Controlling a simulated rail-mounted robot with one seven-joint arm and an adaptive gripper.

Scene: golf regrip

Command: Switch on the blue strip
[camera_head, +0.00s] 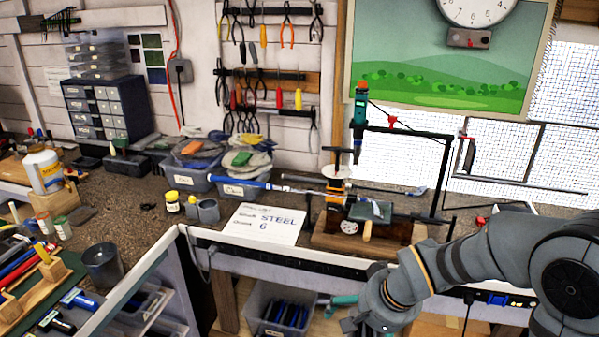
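A small dark strip with a blue part (497,299) sits at the bench's front, below the worktop edge at the right, partly hidden by my arm. It looks like a power strip. Its switch is too small to make out. My gripper (354,324) is low in front of the bench, left of the strip and well apart from it. It is small and dark against the lower shelf, so I cannot tell whether its fingers are open or shut.
A golf shaft with a blue grip (238,181) lies across the bench, held at a wooden clamp stand (372,240). A clear bin (276,311) stands on the lower shelf. A grey cup (103,265) is at the left.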

